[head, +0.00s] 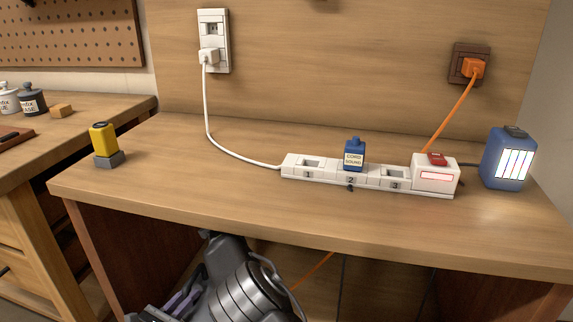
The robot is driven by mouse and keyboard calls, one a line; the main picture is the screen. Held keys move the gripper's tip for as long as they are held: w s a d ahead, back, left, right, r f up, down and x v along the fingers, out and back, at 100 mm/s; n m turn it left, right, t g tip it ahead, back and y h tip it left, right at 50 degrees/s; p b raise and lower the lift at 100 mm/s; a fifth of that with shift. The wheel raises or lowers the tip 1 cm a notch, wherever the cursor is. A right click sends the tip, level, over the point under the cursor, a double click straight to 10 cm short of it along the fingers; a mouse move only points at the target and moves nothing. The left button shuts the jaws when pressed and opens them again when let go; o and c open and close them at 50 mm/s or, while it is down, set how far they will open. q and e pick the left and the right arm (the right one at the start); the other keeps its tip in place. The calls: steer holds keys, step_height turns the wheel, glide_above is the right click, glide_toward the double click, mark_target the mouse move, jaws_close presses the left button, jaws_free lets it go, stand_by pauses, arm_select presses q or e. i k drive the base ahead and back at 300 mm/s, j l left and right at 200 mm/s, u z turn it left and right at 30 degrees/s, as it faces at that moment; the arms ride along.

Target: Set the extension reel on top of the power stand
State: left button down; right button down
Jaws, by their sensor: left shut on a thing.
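A long white power unit (325,174) with slots numbered 1, 2 and 3 lies on the bench top. It is the likeliest match for the power stand, but I cannot be sure. I cannot clearly make out an extension reel. My left gripper (178,300) is low at the bottom edge, in front of the bench and below its top. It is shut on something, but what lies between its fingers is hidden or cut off. My right gripper is not in view.
A white box with a red switch (435,177) ends the unit. A blue lit lamp (507,158) stands at right, a yellow item (104,145) at left. A white cord and an orange cord (450,112) run from wall sockets. The bench's front left is clear.

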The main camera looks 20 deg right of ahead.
mark_target(201, 153)
steer(key=j+z, duration=0.2)
steer(key=j, duration=0.25)
steer(key=k+j+z, duration=0.15)
steer(key=j, duration=0.3)
steer(key=j+z, duration=0.2)
steer(key=j, duration=0.2)
steer(key=k+j+z, duration=0.2)
steer(key=j, duration=0.25)
steer(key=k+j+z, duration=0.2)
steer(key=j, duration=0.2)
steer(key=j+z, duration=0.2)
steer(key=j, duration=0.25)
steer(key=k+j+z, duration=0.2)
steer(key=j, duration=0.2)
steer(key=k+j+z, duration=0.2)
steer(key=j, duration=0.2)
steer(key=j+z, duration=0.2)
steer(key=j, duration=0.15)
steer(key=k, duration=0.05)
